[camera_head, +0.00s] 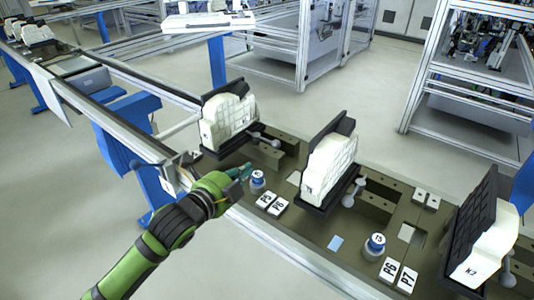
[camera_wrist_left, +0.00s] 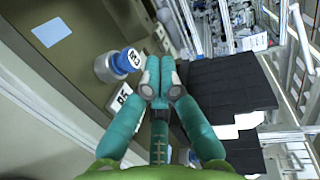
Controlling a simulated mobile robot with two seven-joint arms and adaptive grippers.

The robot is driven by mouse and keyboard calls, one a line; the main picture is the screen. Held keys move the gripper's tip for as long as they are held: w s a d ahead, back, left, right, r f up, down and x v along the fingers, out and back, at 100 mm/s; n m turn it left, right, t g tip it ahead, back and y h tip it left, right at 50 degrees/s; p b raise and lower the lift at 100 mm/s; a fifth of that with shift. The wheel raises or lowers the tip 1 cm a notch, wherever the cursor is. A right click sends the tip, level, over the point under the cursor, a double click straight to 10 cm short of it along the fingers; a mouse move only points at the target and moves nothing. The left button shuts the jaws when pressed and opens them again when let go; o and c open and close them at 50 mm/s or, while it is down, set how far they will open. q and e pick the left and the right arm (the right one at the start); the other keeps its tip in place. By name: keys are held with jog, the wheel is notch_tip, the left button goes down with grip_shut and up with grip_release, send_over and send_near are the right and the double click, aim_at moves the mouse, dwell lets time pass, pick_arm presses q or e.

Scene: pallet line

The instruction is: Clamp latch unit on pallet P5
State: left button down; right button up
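A white latch unit (camera_head: 228,116) stands tilted in a black holder on the olive pallet line at the left. A grey lever with a ball end (camera_head: 262,138) sits at this unit's right side. My left gripper (camera_head: 242,171) is low over the near edge, beside a blue-topped knob (camera_head: 257,181). In the left wrist view, its green fingers (camera_wrist_left: 160,68) are together with nothing visible between them, just right of that knob (camera_wrist_left: 122,64). My right gripper is out of view.
A second white unit (camera_head: 329,161) stands in the middle and a third (camera_head: 485,246) at the right, with P6 and P7 labels (camera_head: 405,279) before them. Another blue-topped knob (camera_head: 375,246) stands by those. A metal rail (camera_head: 135,143) runs along the near side.

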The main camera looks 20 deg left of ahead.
aim_at(275, 148)
pick_arm(q)
jog(key=p+x, duration=0.2)
jog(key=x, duration=0.9)
jog(key=shift+w, duration=0.25)
jog(key=shift+w+d, duration=0.35)
jog(key=shift+w, duration=0.2)
jog(key=shift+r, duration=0.1)
